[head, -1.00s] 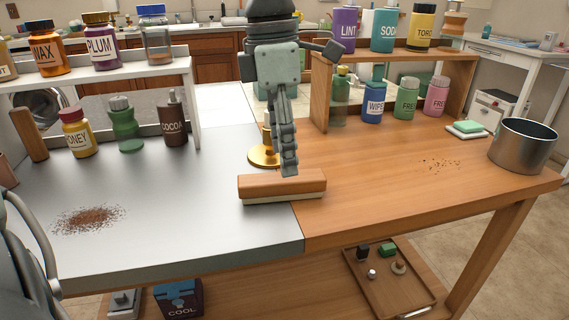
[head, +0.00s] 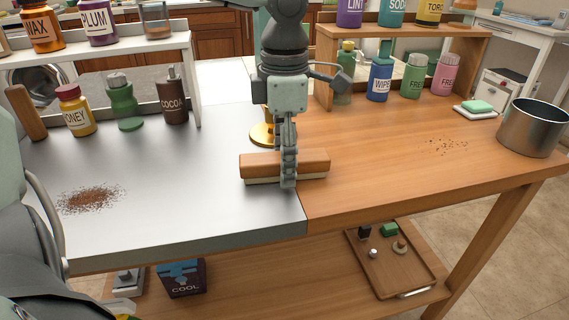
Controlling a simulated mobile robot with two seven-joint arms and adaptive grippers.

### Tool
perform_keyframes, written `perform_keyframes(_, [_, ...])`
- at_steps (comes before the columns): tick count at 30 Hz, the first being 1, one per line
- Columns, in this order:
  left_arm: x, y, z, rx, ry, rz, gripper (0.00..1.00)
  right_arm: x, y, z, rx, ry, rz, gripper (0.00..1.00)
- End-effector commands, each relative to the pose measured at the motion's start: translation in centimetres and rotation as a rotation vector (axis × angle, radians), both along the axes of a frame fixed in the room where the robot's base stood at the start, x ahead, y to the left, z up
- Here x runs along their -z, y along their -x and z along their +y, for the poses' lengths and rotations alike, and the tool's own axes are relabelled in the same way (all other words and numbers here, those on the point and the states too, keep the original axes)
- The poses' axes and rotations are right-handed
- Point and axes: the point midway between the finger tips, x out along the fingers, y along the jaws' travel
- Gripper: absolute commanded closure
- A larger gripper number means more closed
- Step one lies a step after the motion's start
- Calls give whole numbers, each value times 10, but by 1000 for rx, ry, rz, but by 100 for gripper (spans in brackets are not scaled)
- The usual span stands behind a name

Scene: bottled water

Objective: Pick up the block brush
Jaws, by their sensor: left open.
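The block brush (head: 258,165), a wooden block with a pale lower edge, lies on the worktable near the seam between its grey and wooden parts. My left gripper (head: 288,182) points straight down at the brush, right of its middle, and is open. One finger shows in front of the brush's near face, with its tip at about the brush's lower edge. The other finger is hidden, so I cannot tell whether the fingers touch the brush. My right gripper is not in view.
A brass-coloured round base (head: 262,135) stands close behind the brush. Bottles and a shelf (head: 324,75) line the back. Brown crumbs (head: 92,198) lie on the left, others (head: 446,146) on the right. A metal pot (head: 533,128) stands far right. The front of the tabletop is clear.

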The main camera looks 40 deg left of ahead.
Motion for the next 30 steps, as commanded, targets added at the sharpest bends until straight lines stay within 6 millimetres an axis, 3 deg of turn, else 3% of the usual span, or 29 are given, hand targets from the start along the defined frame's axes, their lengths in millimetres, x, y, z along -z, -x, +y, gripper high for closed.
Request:
perform_keyframes(2, [0, 0, 0, 0, 0, 0, 41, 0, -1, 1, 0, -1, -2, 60])
perform_keyframes(15, [-1, 0, 0, -1, 1, 1, 96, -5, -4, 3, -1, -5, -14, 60])
perform_keyframes(25, [-4, 0, 0, -1, 1, -1, 97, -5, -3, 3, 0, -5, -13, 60])
perform_keyframes(30, [-19, -1, 0, -1, 0, -4, 97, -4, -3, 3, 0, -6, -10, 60])
